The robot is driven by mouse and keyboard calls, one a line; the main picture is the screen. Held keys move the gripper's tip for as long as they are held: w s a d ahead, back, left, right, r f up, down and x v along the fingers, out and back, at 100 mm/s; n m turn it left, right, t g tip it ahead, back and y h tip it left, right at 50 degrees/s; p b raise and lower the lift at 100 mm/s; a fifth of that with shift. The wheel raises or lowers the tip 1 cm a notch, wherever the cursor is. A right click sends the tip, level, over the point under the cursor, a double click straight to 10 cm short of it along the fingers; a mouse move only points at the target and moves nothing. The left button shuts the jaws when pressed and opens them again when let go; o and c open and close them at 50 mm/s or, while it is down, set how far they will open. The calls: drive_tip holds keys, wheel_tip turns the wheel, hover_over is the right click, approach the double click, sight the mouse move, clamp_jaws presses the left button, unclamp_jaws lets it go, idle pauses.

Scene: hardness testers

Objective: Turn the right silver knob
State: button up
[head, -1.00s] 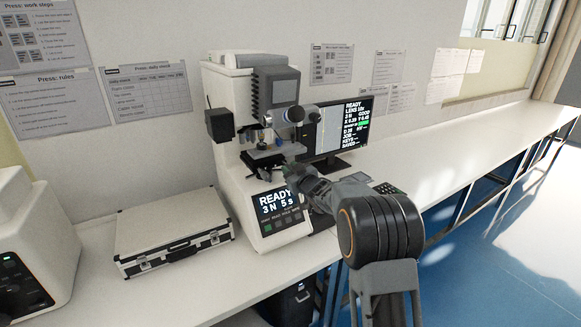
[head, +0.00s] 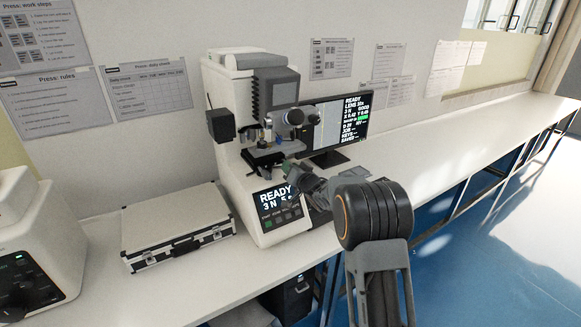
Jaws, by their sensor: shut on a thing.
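The white and grey hardness tester (head: 228,160) stands on the bench, with its small stage (head: 264,157) under the lens turret. My gripper (head: 287,168) is at the right front of the stage, reached from the lower right. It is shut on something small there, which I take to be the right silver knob. The knob itself is hidden by the fingers and too small to make out. The tester's front panel (head: 277,203) reads READY 3 N.
A monitor (head: 338,125) with a READY readout stands right behind my gripper. A silver case (head: 178,226) lies left of the tester, and another white machine (head: 35,240) is at far left. The bench (head: 440,130) is clear to the right.

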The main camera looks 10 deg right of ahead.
drive_tip(key=shift+m, duration=0.5)
drive_tip(key=o, duration=0.9)
drive_tip(key=shift+o, duration=0.2)
drive_tip(key=b+v, duration=0.2)
drive_tip(key=v, duration=1.1)
drive_tip(key=shift+s+b, duration=0.35)
drive_tip(key=shift+b, duration=0.05)
drive_tip(key=shift+d, duration=0.15)
